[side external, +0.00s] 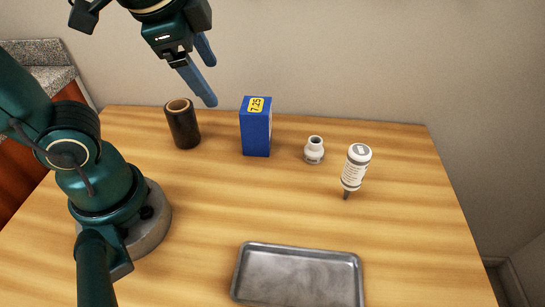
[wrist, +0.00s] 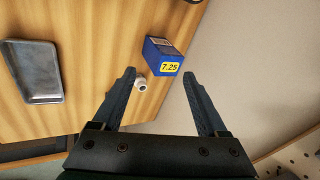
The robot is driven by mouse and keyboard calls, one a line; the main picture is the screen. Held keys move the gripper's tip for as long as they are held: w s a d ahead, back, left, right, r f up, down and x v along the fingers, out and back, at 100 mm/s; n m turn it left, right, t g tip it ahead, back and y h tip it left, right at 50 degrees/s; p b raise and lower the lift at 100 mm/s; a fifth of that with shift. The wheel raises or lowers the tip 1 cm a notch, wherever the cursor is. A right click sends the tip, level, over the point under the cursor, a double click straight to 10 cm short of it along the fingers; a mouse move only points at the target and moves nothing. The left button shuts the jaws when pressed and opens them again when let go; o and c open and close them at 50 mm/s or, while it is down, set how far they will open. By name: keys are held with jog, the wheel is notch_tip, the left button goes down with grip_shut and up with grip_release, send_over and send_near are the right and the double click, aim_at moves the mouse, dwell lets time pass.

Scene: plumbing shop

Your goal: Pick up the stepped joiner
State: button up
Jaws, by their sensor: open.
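The stepped joiner (side external: 314,151) is a small white fitting with a narrower neck and an open top. It stands upright on the wooden table between a blue box and a white bottle. In the wrist view the joiner (wrist: 140,84) shows just beside the left finger, partly overlapped by it. My gripper (side external: 212,84) is open and empty, high above the table at the back left, up and to the left of the joiner. In the wrist view the gripper (wrist: 159,74) has its two blue fingers spread wide.
A blue box (side external: 256,130) with a yellow 7.25 label stands left of the joiner. A white bottle (side external: 355,170), nozzle down, is close on its right. A dark cylinder (side external: 183,127) stands farther left. A metal tray (side external: 300,249) lies at the front; the table between is clear.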

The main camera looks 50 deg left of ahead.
jog(key=w+m+y, duration=0.2)
jog(key=w+m, duration=0.2)
jog(key=m, duration=0.2)
jog(key=m+t+y, duration=0.3)
jog(key=m+t, duration=0.3)
jog(key=m, duration=1)
send_over(314, 147)
jog(key=f, duration=1.7)
jog(key=shift+s+d+f, duration=0.15)
jog(key=shift+s+f, duration=0.1)
jog(key=shift+w+f, duration=0.1)
jog(key=shift+f, duration=0.4)
jog(key=shift+x, duration=2.5)
jog(key=shift+r, duration=0.1)
jog(key=shift+c, duration=0.3)
grip_shut()
